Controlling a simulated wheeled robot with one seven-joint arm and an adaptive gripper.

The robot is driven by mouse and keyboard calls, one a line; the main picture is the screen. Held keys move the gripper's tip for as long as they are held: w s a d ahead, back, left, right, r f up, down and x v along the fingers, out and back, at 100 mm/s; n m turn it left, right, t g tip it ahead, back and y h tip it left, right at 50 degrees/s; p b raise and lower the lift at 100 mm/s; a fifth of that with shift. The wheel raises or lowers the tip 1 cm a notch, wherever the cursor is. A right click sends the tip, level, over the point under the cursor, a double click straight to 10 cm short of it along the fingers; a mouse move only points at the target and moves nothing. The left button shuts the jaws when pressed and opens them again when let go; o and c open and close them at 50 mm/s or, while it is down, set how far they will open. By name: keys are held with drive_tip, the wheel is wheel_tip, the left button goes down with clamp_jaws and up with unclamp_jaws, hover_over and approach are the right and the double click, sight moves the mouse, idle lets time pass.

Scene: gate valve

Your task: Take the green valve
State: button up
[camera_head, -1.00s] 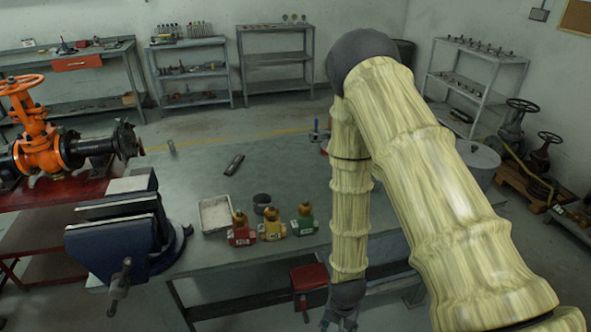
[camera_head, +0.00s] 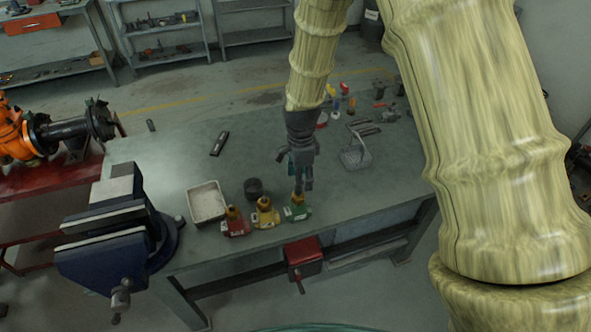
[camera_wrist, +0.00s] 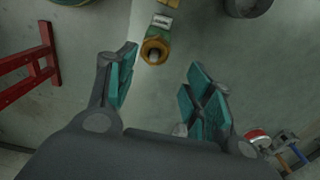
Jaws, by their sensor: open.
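The green valve (camera_head: 297,213) stands near the front edge of the grey workbench, at the right end of a row with a yellow valve (camera_head: 265,214) and a red valve (camera_head: 235,222). My gripper (camera_head: 301,184) points down just above and behind it, overlapping its top in the head view. In the wrist view, the green valve (camera_wrist: 161,30) shows its brass top and white label beyond the fingertips, nearer the left finger. My gripper (camera_wrist: 163,82) is open, with teal pads apart and nothing between them.
A white tray (camera_head: 207,203) and a dark cup (camera_head: 254,189) stand beside the valves. A blue vise (camera_head: 115,235) is at the left. A wire basket (camera_head: 355,158) and several tools lie to the right.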

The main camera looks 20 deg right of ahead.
sight(299, 195)
drive_tip(key=shift+s+a+f+b, duration=0.15)
drive_tip(key=shift+s+a+b, duration=0.05)
drive_tip(key=shift+s+b, duration=0.25)
drive_tip(key=shift+s+a+f+b, duration=0.2)
drive_tip(key=shift+s+b, duration=0.1)
drive_tip(key=shift+s, duration=0.25)
drive_tip(key=f, duration=0.1)
drive_tip(key=w+f+b, duration=0.1)
drive_tip(key=f, duration=0.1)
drive_tip(key=shift+w, duration=0.25)
drive_tip(key=shift+d+f+b, duration=0.1)
drive_tip(key=shift+f+b, duration=0.1)
drive_tip(key=shift+b, duration=0.2)
drive_tip(key=shift+s+f, duration=0.35)
drive_tip(key=shift+s, duration=0.1)
drive_tip(key=shift+w+f+b, duration=0.3)
drive_tip(key=shift+f+b, duration=0.15)
drive_tip(key=shift+f, duration=0.35)
drive_tip(key=shift+s, duration=0.15)
drive_tip(key=shift+r, duration=0.1)
drive_tip(key=shift+c, duration=0.4)
drive_tip(key=c, duration=0.9)
